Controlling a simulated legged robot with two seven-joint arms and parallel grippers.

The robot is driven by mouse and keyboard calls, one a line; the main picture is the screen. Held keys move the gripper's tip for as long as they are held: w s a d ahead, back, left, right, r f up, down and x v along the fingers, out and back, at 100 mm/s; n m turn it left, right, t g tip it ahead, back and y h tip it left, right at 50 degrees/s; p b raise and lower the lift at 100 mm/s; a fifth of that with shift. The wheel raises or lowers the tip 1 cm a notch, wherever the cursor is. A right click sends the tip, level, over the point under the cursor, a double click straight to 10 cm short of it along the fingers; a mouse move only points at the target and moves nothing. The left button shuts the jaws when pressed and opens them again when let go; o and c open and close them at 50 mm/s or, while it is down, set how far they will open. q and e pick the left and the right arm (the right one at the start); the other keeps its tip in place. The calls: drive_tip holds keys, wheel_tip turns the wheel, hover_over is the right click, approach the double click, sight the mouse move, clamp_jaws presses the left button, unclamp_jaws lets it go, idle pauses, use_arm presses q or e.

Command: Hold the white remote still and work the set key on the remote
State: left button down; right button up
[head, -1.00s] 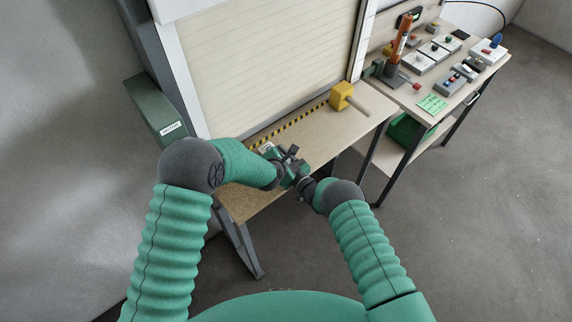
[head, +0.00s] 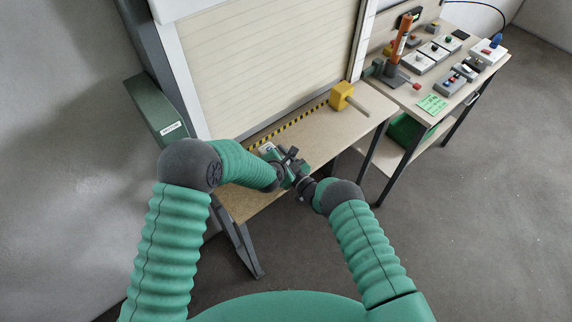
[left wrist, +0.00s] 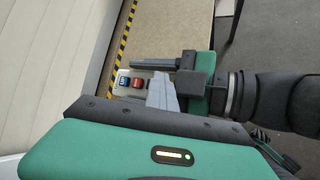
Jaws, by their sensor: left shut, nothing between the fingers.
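The white remote (left wrist: 124,91) lies at the striped edge of the bench in the left wrist view, with a blue key (left wrist: 123,82) and a red key (left wrist: 138,83) on its face. In the head view only a small pale part of it (head: 267,148) shows beyond my grippers. My left gripper (left wrist: 160,92) is shut and empty, its grey fingertips close beside the red key; I cannot tell whether they touch the remote. My right gripper (left wrist: 155,64) comes in from the right, with one dark finger along the remote's far side. Its other finger is hidden.
A yellow block with a rod (head: 342,96) stands on the bench (head: 335,127). A side table at the right carries an orange cartridge (head: 399,42), several switch boxes and a green note (head: 432,104). The cream shutter (head: 265,60) rises behind the bench.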

use_arm(q)
drive_tip(key=shift+s+d+f, duration=0.1)
drive_tip(key=shift+s+f, duration=0.3)
drive_tip(key=shift+f, duration=0.4)
use_arm(e)
drive_tip(key=shift+a+r, duration=0.1)
drive_tip(key=shift+r, duration=0.05)
use_arm(q)
drive_tip(key=shift+s+d+f, duration=0.1)
drive_tip(key=shift+d, duration=0.05)
use_arm(e)
drive_tip(key=shift+r, duration=0.1)
use_arm(q)
drive_tip(key=shift+s+d+r, duration=0.15)
drive_tip(key=shift+d+r, duration=0.05)
drive_tip(key=shift+r, duration=0.65)
use_arm(e)
drive_tip(key=shift+w, duration=0.1)
drive_tip(key=shift+f, duration=0.2)
use_arm(q)
drive_tip(key=r, duration=0.5)
drive_tip(key=shift+w+a+r, duration=0.25)
drive_tip(key=shift+w+a, duration=0.05)
drive_tip(key=shift+w, duration=0.05)
